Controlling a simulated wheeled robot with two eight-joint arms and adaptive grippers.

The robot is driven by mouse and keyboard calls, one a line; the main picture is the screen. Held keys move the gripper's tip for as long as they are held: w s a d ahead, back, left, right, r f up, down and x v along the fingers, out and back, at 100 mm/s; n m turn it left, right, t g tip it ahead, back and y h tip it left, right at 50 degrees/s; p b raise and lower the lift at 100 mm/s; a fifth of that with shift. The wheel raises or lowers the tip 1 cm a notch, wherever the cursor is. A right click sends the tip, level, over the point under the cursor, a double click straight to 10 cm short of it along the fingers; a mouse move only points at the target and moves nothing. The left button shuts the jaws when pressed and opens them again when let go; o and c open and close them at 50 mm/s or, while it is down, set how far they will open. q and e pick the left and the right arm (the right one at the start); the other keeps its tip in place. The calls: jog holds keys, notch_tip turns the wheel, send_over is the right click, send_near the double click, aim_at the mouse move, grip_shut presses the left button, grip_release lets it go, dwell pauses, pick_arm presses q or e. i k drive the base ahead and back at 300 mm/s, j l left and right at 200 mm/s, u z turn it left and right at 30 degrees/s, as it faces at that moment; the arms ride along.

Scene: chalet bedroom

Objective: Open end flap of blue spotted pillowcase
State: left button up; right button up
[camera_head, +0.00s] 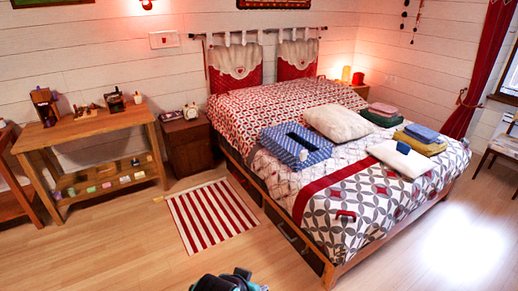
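A blue patterned item, which looks like the blue spotted pillowcase (284,151), lies on the left side of the bed near its middle. A dark strip runs across its top, and a small white patch shows near its front right. I cannot tell whether the strip is an opening or how its end flap lies. Neither of my grippers shows clearly.
The bed (345,232) also holds a cream pillow (338,123), a white folded cloth (403,158) with a small object on it, and stacked folded textiles (421,146). A striped rug (211,214) lies left of the bed. A wooden table (93,121) stands at the left wall. The front floor is clear.

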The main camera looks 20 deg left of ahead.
aim_at(305, 160)
jog(key=u, duration=0.3)
jog(key=i+j+z, duration=0.4)
jog(key=i+j, duration=0.35)
jog(key=i, duration=0.5)
jog(key=i+j+z, duration=0.35)
jog(key=i+j, duration=0.75)
